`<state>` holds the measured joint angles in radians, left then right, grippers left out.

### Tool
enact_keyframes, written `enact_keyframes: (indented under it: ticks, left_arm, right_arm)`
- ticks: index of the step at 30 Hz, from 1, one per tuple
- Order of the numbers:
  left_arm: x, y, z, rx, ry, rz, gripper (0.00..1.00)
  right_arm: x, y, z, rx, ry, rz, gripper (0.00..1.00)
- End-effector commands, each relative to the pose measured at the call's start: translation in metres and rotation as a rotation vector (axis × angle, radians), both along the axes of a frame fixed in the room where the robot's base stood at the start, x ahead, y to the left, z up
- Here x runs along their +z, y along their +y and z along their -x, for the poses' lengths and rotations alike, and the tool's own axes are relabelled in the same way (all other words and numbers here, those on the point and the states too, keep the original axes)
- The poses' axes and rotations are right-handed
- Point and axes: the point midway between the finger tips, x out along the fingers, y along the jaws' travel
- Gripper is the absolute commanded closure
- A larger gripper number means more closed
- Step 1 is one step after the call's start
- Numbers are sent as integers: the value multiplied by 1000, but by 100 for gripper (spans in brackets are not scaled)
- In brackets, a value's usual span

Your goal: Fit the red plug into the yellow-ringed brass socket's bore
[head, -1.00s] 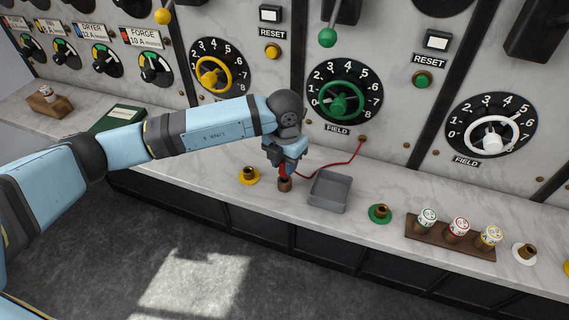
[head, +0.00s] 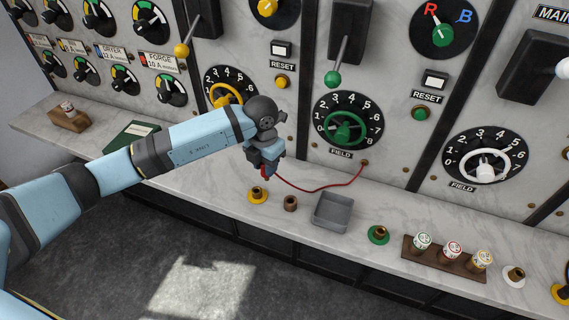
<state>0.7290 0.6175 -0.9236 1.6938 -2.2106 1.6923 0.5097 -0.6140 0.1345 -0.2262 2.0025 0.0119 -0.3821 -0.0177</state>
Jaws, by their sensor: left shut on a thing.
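My left gripper (head: 266,163) is shut on the red plug (head: 265,172) and holds it pointing down. Only a little of the plug shows below the fingers. A red cord (head: 318,190) runs from it to the panel. The yellow-ringed brass socket (head: 257,193) stands on the marble ledge just below the plug. The plug looks apart from it, up and slightly right in the picture. The socket's bore is too small to make out. Another yellow-ringed socket (head: 562,293) shows at the right edge. My right gripper is not in view.
A plain brass socket (head: 290,203) stands just right of the yellow-ringed one, then a grey tray (head: 332,212), a green-ringed socket (head: 378,235), a wooden rack (head: 443,259) with several fuses and a white-ringed socket (head: 514,276). The dial panel rises behind the ledge.

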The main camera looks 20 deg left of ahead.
Motion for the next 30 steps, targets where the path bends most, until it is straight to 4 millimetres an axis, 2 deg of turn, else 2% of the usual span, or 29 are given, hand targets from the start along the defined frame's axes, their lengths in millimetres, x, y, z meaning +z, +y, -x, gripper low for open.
enact_keyframes:
  ticks: [1, 3, 7, 22, 30]
  left_arm:
    - [10, 11, 2, 4, 5, -2, 94]
    - [12, 23, 2, 4, 6, -6, 94]
    - [12, 33, 3, 3, 4, -12, 94]
    - [8, 34, 2, 3, 3, -11, 94]
    - [-12, 34, 2, 3, 4, -12, 94]
  right_arm:
    - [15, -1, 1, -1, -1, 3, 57]
    - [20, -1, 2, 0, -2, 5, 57]
    - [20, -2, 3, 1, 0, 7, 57]
    - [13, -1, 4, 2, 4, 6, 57]
    - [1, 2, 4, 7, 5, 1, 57]
